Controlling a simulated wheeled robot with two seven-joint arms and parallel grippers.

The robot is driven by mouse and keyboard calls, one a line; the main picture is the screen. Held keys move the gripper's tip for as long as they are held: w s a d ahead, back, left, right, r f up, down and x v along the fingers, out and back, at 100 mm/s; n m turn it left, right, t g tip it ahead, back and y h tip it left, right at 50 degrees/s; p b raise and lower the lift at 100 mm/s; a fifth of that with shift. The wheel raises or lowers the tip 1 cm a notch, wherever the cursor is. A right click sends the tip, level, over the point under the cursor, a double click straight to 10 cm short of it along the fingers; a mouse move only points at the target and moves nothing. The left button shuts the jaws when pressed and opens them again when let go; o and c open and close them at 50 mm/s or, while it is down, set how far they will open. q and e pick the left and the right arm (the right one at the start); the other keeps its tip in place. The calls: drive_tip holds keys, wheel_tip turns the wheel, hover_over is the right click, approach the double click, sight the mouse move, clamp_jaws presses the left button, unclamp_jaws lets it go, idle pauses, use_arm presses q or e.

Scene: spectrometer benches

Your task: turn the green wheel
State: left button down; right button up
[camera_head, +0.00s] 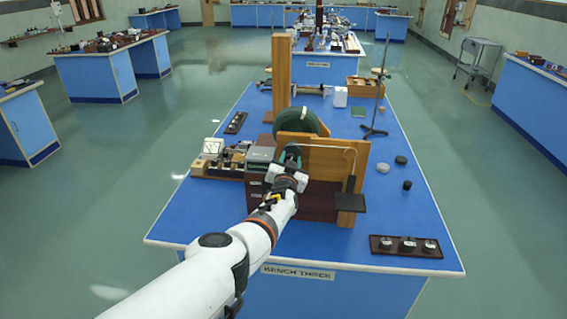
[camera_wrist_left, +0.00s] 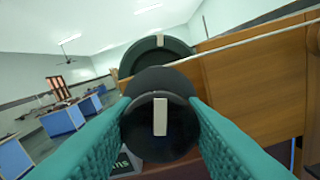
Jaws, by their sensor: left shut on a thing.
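The green wheel (camera_head: 297,122) is a large dark green disc standing upright beside a wooden panel on the bench. It also shows in the left wrist view (camera_wrist_left: 143,55), upper part only, with a pale mark on its rim. In front of it is a black round knob (camera_wrist_left: 160,143) with a pale bar on its face. My left gripper (camera_head: 291,160) is at the near side of the apparatus. In the left wrist view its teal fingers (camera_wrist_left: 160,118) lie on both sides of the black knob, shut on it. The lower part of the wheel is hidden. My right gripper is not in view.
A wooden panel (camera_head: 325,165) with a rod stands right of the gripper. A tall wooden post (camera_head: 281,75) and a metal stand (camera_head: 378,100) rise behind. A dark tray (camera_head: 405,246) lies at the front right. Blue bench top (camera_head: 205,225) is clear at the front left.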

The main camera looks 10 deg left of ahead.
use_arm(q)
drive_tip(key=shift+r+n, duration=0.15)
drive_tip(key=shift+n, duration=0.45)
drive_tip(key=c, duration=1.1)
unclamp_jaws()
drive_tip(key=shift+o, duration=0.9)
